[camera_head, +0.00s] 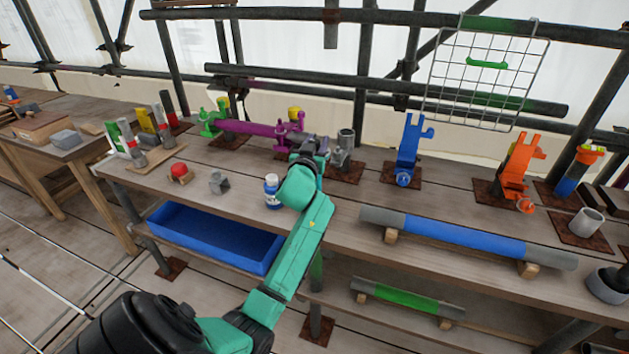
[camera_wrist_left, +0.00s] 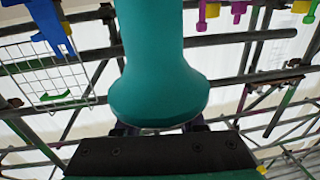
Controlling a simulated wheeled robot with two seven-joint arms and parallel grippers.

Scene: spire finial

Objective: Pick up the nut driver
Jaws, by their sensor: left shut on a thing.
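My left gripper (camera_head: 309,148) is over the back part of the workbench, just in front of the magenta fitting (camera_head: 262,129). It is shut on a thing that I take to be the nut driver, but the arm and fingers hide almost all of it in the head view. In the left wrist view a large teal rounded shape (camera_wrist_left: 158,75) fills the middle, in front of the dark fingers. I cannot tell whether this shape is the handle or part of my arm. My right gripper is not in view.
A grey fitting (camera_head: 344,147) and a blue bracket (camera_head: 410,148) stand to the right. A blue-banded pipe (camera_head: 460,236) lies along the front. A blue bin (camera_head: 215,240) sits below.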

